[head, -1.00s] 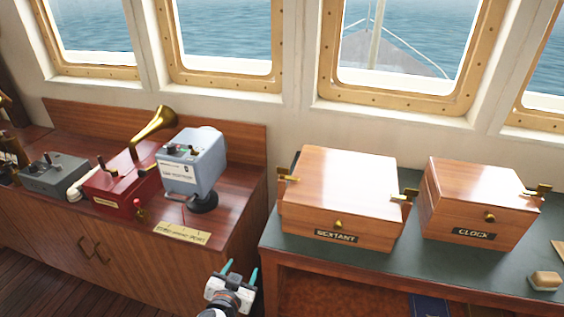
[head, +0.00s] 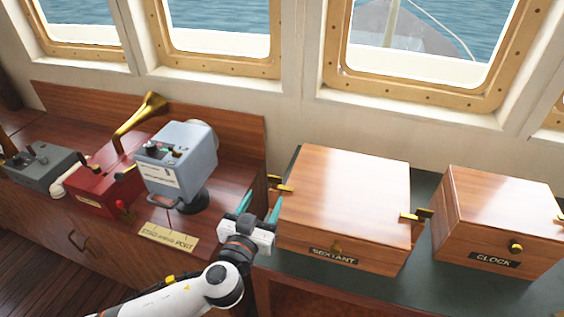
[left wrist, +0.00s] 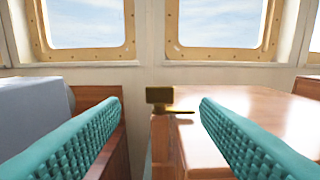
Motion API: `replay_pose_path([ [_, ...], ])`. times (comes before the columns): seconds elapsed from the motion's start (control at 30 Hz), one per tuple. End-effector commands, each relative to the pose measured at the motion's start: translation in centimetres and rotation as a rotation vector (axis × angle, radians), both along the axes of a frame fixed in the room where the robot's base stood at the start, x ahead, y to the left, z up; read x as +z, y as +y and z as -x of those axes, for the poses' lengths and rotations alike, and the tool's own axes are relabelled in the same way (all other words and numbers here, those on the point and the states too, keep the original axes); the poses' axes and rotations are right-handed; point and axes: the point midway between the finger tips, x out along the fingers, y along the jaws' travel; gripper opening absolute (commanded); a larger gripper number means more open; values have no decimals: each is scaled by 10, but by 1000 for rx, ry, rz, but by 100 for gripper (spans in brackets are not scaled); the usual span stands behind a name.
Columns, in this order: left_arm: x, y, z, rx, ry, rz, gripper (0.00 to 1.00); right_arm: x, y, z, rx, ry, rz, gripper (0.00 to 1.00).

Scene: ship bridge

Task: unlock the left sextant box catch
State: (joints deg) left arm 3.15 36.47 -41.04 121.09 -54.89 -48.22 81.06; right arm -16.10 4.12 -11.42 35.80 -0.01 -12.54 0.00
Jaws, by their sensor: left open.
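The wooden sextant box (head: 345,200) stands closed on the green-topped table, with a SEXTANT label and a round brass knob on its front. Its left brass catch (head: 281,185) sits at the upper left side. In the left wrist view the catch (left wrist: 162,98) shows between the fingers, farther off, with a brass piece reaching over the lid's edge. A second brass catch (head: 412,217) is on the box's right side. My left gripper (head: 258,206) is open and empty, just left of the box and short of the left catch. My right gripper is not in view.
The clock box (head: 495,225) stands right of the sextant box. On the left cabinet are a blue-grey instrument (head: 180,160), a red box with a brass horn (head: 105,180) and a brass plate (head: 168,238). A gap separates cabinet and table.

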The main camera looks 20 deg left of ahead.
Motion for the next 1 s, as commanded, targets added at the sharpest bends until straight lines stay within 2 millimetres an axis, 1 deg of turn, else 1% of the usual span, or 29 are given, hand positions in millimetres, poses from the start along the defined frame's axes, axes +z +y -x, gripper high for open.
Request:
replay_pose_path([
  [0.17,5,-1,-28,1,-2,-2,56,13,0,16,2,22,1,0],
  [0.3,5,-2,-58,2,-2,-4,56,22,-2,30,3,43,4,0],
  [0.43,4,-3,-82,1,-1,-2,56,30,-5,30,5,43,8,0],
  [0.53,2,-3,-97,2,0,-2,56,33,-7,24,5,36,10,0],
  [0.63,1,-4,-107,0,0,-1,56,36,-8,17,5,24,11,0],
  [0.73,1,-4,-113,0,1,-1,56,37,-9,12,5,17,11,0],
  [1.0,-1,-4,-115,0,2,-1,56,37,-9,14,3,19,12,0],
])
